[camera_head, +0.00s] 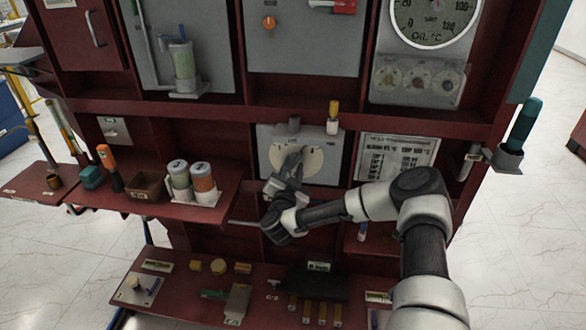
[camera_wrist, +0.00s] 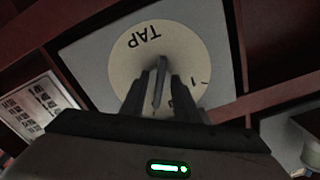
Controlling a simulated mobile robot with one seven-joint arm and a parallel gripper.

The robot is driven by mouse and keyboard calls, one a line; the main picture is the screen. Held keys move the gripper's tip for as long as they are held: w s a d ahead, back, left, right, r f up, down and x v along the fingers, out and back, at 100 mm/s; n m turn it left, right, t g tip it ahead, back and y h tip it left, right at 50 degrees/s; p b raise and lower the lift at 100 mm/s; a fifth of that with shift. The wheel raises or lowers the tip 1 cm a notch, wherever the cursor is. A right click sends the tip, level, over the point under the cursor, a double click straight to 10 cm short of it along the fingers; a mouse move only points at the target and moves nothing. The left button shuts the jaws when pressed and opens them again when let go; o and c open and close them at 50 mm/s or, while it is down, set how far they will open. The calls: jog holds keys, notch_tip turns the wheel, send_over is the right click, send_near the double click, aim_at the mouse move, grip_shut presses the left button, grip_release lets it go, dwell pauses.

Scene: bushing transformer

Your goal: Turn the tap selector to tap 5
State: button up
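The tap selector is a pale round dial (camera_head: 296,160) on a grey plate in the middle of the red panel. In the wrist view the dial (camera_wrist: 120,72) shows the word TAP, upside down, and a few marks on its lower right. A thin grey selector handle (camera_wrist: 160,84) stands out from the dial's middle. My gripper (camera_wrist: 162,92) reaches the dial, with one finger on each side of the handle. I cannot tell whether the fingers press on it. In the head view my gripper (camera_head: 288,168) covers part of the dial. The lower marks are partly hidden by the fingers.
A yellow-topped part (camera_head: 333,112) stands out just above the dial plate. A printed label plate (camera_head: 397,157) is to its right. A shelf on the left holds two canisters (camera_head: 190,180) and a brown box (camera_head: 146,187). A lower shelf (camera_head: 185,290) carries several small parts.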

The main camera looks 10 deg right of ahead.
grip_shut()
jog(key=shift+a+m+b, duration=0.1)
jog(key=shift+m+b, duration=0.75)
jog(key=shift+m, duration=2.15)
grip_release()
